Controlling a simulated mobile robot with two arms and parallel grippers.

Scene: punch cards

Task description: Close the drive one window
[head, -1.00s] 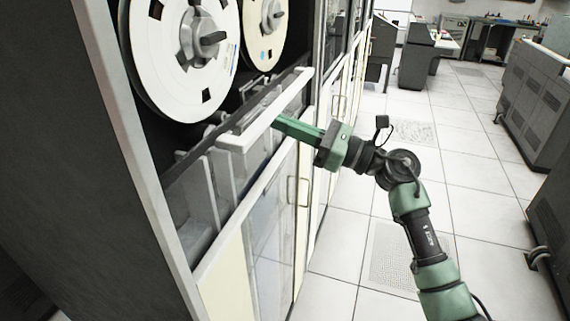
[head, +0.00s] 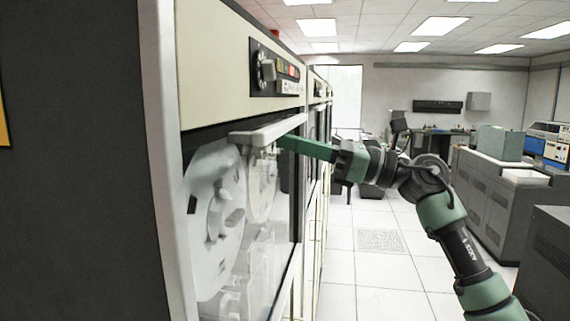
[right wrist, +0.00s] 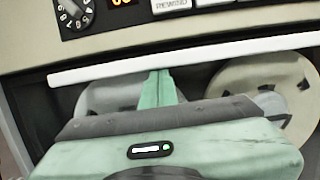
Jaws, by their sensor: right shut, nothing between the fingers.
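The drive one window is a clear pane (head: 225,265) with a white top rail (head: 268,131). It stands raised in front of the two tape reels (head: 214,205), with its rail close beneath the cream control panel (head: 230,65). In the right wrist view the rail (right wrist: 200,61) crosses above my gripper, with a thin dark strip between rail and panel. My right gripper (head: 284,143) is shut and empty, its green fingertips right at the rail's underside. The fingertips (right wrist: 158,76) meet the rail's lower edge in the right wrist view; firm contact is hard to tell. My left gripper is out of view.
A dial and lit buttons (head: 272,72) sit on the panel above the rail. More cabinets (head: 319,130) continue along the row behind. The tiled floor (head: 385,270) to the right is clear up to grey consoles (head: 490,195).

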